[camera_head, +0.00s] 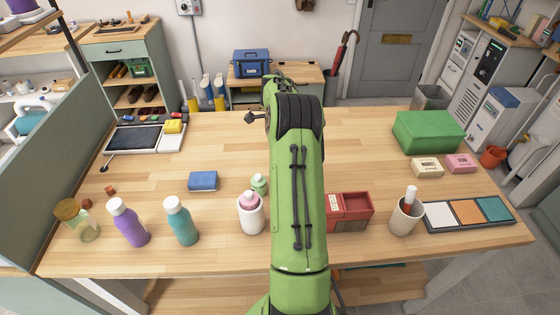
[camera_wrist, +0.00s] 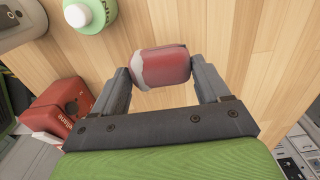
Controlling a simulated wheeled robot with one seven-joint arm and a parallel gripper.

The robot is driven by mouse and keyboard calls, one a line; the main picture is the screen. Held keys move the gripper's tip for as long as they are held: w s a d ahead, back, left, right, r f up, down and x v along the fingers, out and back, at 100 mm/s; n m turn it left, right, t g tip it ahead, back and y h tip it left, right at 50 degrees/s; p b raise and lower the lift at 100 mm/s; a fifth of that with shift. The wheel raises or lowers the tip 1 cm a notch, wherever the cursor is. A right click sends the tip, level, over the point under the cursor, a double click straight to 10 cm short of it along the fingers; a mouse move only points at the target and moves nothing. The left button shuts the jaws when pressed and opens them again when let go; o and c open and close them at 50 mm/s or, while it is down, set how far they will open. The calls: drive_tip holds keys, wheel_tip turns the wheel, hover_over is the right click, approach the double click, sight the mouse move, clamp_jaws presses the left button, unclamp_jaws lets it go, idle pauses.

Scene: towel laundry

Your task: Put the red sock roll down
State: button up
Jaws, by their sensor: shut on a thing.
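The red sock roll (camera_wrist: 168,66), with a pale patch at its left end, lies crosswise between the two fingers of my gripper (camera_wrist: 160,70) in the wrist view. The gripper is shut on it, one finger at each end. Bare wood of the table (camera_head: 366,150) shows behind the roll. I cannot tell whether the roll touches the tabletop. In the head view my green arm hides the roll and the fingers.
A green bottle (camera_wrist: 90,12) and a red box (camera_wrist: 62,108) are near the gripper on the left of the wrist view. In the head view, a blue block (camera_head: 203,181), a pink-topped white bottle (camera_head: 250,215) and a beige cup (camera_head: 404,217) stand around. Clear wood lies right of the arm.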

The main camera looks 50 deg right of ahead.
wheel_tip(320, 180, up, 4)
drive_tip(key=shift+r, duration=0.1)
